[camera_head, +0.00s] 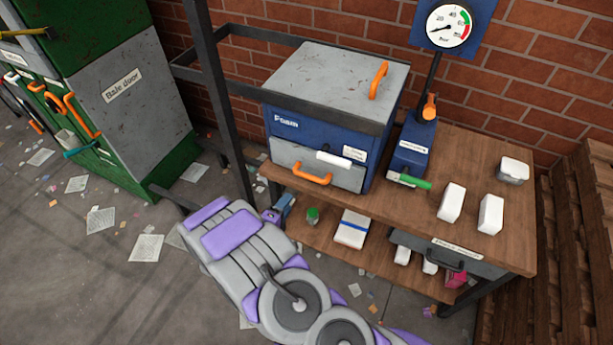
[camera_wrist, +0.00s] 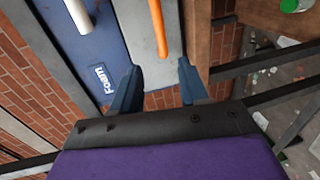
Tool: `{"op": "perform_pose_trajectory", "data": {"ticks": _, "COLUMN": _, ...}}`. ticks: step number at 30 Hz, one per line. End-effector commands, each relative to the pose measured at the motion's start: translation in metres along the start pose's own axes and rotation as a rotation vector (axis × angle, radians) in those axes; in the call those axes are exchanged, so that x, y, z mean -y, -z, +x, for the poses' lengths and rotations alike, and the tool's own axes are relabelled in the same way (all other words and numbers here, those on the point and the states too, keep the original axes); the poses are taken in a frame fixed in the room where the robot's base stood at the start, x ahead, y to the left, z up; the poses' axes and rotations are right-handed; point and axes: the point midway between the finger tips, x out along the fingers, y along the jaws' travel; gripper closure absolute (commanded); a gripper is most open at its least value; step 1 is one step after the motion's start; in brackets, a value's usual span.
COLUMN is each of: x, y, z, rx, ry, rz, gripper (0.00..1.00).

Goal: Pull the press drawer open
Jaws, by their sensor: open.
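A blue press box marked "Foam" (camera_head: 283,122) stands on the wooden bench. Its grey front panel (camera_head: 345,176) has an orange handle (camera_head: 312,178) and looks shut. A grey drawer (camera_head: 480,266) with a dark handle and a label hangs under the bench at the right, also looking shut. I cannot read for certain which label names the press drawer. My gripper (camera_wrist: 158,82) is open and empty. In the wrist view, the orange handle (camera_wrist: 158,26) lies just beyond and between the fingertips, apart from them.
A white bar (camera_head: 333,159) sticks out above the orange handle. A green-handled lever (camera_head: 410,181) and white blocks (camera_head: 451,202) are on the bench (camera_head: 510,160). A dark frame post (camera_head: 222,100) stands close left of the box. Several items fill the lower shelf.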

Motion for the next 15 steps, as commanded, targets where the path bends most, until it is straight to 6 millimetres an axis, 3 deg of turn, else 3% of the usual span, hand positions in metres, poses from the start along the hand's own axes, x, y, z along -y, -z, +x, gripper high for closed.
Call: {"op": "perform_pose_trajectory", "data": {"ticks": 15, "x": 0.001, "y": -0.006, "z": 0.098, "rx": 0.004, "ry": 0.005, "rz": 0.008, "gripper": 0.56}}
